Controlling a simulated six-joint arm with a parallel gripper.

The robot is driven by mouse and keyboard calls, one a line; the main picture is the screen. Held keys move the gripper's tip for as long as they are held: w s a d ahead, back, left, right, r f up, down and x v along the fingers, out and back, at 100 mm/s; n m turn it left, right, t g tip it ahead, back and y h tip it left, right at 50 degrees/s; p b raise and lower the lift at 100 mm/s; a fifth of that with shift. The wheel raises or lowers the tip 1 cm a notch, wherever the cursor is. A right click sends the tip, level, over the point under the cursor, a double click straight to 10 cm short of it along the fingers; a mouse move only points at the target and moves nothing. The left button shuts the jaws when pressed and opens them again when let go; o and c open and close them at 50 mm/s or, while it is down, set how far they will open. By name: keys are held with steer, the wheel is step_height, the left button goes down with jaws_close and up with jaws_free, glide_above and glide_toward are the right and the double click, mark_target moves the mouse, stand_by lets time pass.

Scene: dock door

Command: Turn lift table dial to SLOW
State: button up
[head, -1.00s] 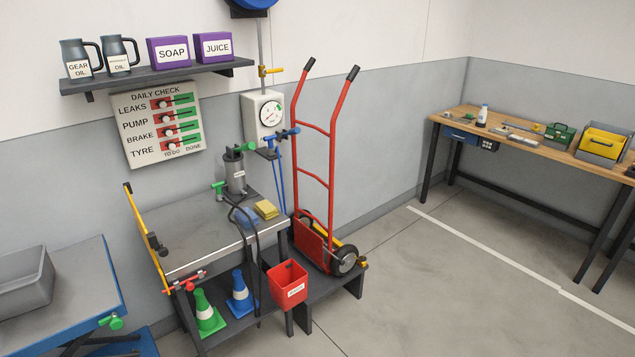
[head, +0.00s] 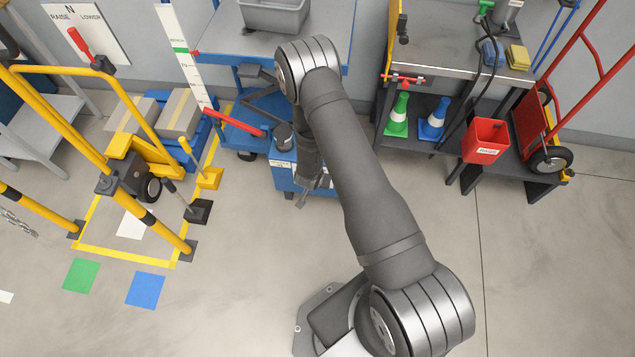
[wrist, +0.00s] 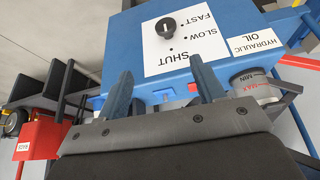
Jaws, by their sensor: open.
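The lift table's dial (wrist: 167,27) is a round black knob with a short white mark. It sits on a white label plate (wrist: 160,62) marked FAST, SLOW and SHUT, with a black dot by each word. I cannot tell for sure which dot the mark points to. The plate is on a blue box (wrist: 112,62), which also shows in the head view (head: 284,178) under the blue lift table (head: 225,43). My gripper (wrist: 165,85) is open and empty, its two fingers below the dial in the wrist view and apart from it. In the head view my gripper (head: 312,193) is small beside the box.
A hydraulic oil reservoir (wrist: 252,80) with MIN and MAX marks is right of the fingers in the wrist view. A red pedal bar (head: 232,115) sticks out left of the box. Yellow rails (head: 60,120) stand at left.

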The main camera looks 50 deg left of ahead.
steer(key=shift+n+g, duration=0.3)
steer(key=shift+n, duration=0.1)
steer(key=x, duration=1.1)
steer(key=a+x, duration=0.1)
steer(key=x, duration=0.5)
steer(key=shift+r, duration=0.2)
steer(key=c, duration=0.9)
